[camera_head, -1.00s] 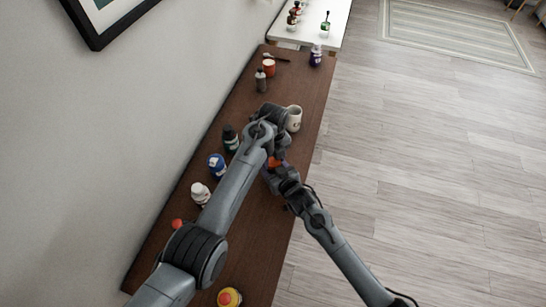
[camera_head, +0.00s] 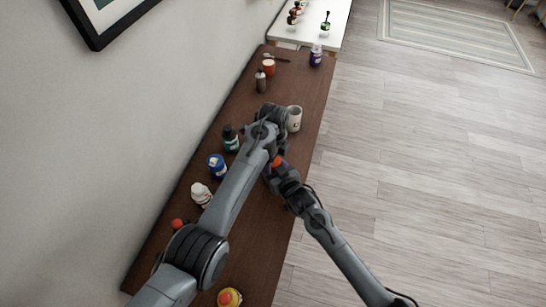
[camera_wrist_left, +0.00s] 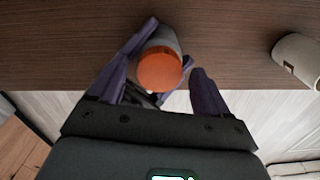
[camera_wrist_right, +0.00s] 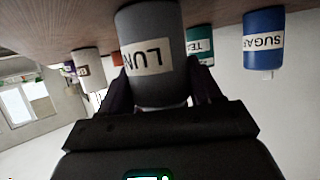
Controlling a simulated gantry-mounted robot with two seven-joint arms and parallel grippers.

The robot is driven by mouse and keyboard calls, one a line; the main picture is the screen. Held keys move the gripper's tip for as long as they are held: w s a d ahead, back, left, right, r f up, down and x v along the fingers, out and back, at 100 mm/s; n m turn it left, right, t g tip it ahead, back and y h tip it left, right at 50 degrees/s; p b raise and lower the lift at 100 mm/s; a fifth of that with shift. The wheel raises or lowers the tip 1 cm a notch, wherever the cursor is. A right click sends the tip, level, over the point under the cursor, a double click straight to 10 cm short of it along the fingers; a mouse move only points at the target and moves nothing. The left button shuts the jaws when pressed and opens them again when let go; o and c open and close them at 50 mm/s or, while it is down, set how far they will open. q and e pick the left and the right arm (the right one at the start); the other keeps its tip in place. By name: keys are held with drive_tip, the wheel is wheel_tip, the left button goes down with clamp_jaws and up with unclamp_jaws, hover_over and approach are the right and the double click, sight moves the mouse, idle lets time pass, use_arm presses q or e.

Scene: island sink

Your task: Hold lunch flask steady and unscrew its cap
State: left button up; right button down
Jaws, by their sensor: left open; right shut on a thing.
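The lunch flask is a grey cylinder with an orange cap (camera_head: 277,161), standing near the front edge of the brown counter. Its body, with a partly visible "LUN" label (camera_wrist_right: 150,55), shows in the right wrist view. My right gripper (camera_wrist_right: 160,88) is shut on the flask's body, one finger on each side. My left gripper (camera_wrist_left: 170,70) is open, with its fingers on either side of the orange cap (camera_wrist_left: 160,70) in the left wrist view. The left finger overlaps the flask's side there; the right finger stands apart from it. My left wrist hides part of the flask from the head.
A yellow-and-red item (camera_head: 229,297) is at the near end. Open floor lies to the right.

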use_arm(q)
drive_tip(key=shift+r, duration=0.1)
drive_tip(key=shift+r, duration=2.15)
drive_tip(key=shift+c, duration=0.4)
wheel_tip(320, 180, up, 3)
drive_tip(key=m, duration=0.4)
drive_tip(key=shift+f+m, duration=0.2)
drive_tip(key=shift+m, duration=0.2)
drive_tip(key=shift+r+m, duration=0.2)
drive_tip(key=shift+m, duration=0.7)
drive_tip(key=shift+f, duration=3.75)
drive_tip(key=shift+c, duration=0.3)
